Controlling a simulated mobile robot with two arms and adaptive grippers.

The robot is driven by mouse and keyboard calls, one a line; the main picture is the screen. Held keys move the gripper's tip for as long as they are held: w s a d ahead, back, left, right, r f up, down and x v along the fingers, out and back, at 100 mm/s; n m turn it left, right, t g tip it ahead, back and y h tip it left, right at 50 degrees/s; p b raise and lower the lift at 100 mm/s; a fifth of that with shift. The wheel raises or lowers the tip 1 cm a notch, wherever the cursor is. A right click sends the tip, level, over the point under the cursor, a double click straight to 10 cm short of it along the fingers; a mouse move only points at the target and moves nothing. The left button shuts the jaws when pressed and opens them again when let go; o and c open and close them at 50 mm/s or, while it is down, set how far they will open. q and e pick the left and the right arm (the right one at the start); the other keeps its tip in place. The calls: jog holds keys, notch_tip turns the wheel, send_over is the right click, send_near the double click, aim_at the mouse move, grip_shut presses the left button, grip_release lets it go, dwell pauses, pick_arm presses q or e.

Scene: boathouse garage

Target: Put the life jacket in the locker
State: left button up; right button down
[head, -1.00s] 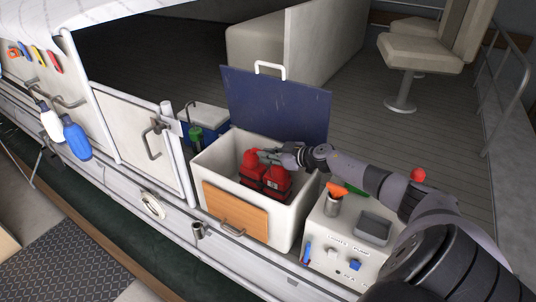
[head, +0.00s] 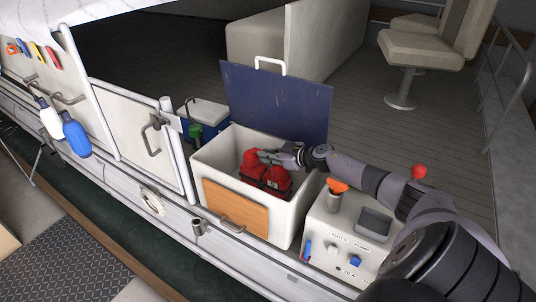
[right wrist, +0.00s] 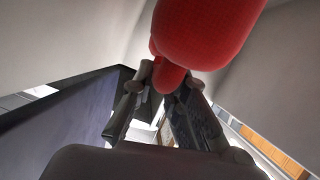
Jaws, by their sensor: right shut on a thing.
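The red life jacket (head: 266,172) is inside the open white locker (head: 288,217), low between its walls. My right gripper (head: 262,156) reaches in from the right and is shut on the jacket's upper part. In the right wrist view the red jacket (right wrist: 205,30) fills the top, with a red piece between the fingertips (right wrist: 165,80). The locker's dark blue lid (head: 275,100) stands open behind it, with a white handle on its top edge. The locker's floor is mostly hidden. My left gripper is not in view.
A console (head: 345,245) with an orange-topped item in a holder and a grey tray stands right of the locker. A blue box with a white lid (head: 207,115) and a green item stand to its left. Open deck lies behind.

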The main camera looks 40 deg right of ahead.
jog(key=shift+f, duration=0.1)
jog(key=c, duration=1.6)
grip_release()
jog(key=shift+o, duration=0.6)
jog(key=shift+f, duration=0.1)
jog(key=shift+c, duration=0.3)
jog(key=c, duration=0.4)
jog(key=shift+o, duration=0.2)
jog(key=shift+w+a+r+p, duration=0.2)
jog(key=shift+a+r+p, duration=0.05)
jog(key=shift+r+p, duration=0.55)
